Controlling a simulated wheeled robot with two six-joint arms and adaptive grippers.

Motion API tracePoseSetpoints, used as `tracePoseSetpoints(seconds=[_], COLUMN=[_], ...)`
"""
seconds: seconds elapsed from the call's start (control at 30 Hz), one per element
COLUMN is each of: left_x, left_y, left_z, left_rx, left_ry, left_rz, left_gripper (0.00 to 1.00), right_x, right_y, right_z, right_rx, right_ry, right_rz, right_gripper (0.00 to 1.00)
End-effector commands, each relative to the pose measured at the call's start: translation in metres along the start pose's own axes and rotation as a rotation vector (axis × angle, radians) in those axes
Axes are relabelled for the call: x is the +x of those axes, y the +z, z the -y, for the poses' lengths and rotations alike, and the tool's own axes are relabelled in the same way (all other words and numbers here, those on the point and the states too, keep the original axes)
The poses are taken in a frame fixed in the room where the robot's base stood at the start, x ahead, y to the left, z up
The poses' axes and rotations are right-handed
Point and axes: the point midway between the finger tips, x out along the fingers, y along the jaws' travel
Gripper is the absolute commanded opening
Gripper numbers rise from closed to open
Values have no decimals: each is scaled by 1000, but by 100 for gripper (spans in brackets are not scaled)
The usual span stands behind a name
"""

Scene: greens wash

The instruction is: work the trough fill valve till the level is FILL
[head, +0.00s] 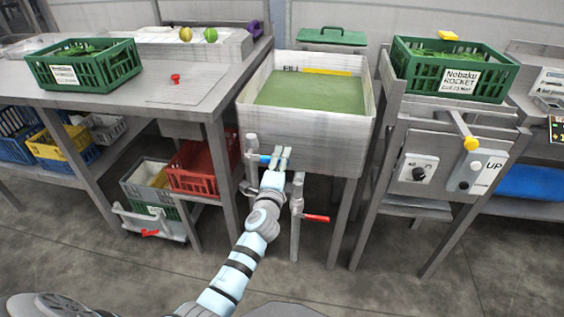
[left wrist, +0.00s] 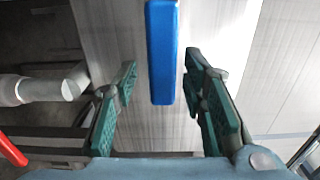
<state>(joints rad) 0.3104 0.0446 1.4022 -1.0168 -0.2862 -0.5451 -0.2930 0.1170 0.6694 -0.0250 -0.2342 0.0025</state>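The trough (head: 305,136) is a pale box holding green water (head: 312,93). On its inner back wall are a FILL label (head: 290,68) and a yellow strip (head: 327,71); the water's far edge lies close below the strip. A blue valve lever (head: 265,159) shows at the trough's front, partly hidden by my left gripper (head: 282,155). In the left wrist view the blue lever (left wrist: 161,55) stands between the open fingers of my left gripper (left wrist: 160,85), with gaps on both sides. My right gripper is not in view.
A red-handled valve (head: 316,218) is on the pipe below the trough, right of my left arm. A green crate (head: 83,73) stands on the left table, another crate (head: 487,79) on the right stand. A control panel with an UP sign (head: 487,171) is below it.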

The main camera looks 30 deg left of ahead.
Motion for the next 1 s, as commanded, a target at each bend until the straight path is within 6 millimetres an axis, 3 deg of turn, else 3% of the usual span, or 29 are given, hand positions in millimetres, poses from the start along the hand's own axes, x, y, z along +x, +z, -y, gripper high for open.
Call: tracePoseSetpoints(seconds=[0.13, 0.4, 0.5, 1.0], left_x=[-8, -64, -74, -75], left_y=[0, 0, 0, 0], left_z=[0, -1, 0, -6], left_rx=[-1, 0, 0, -7], left_ry=[-1, 1, 1, 12], left_rz=[0, -1, -1, -2], left_gripper=[38, 38, 38, 38], right_x=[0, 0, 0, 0], right_y=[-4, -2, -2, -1], right_z=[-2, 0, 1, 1], right_rx=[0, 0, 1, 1], right_ry=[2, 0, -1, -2], right_rz=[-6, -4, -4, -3], right_gripper=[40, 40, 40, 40])
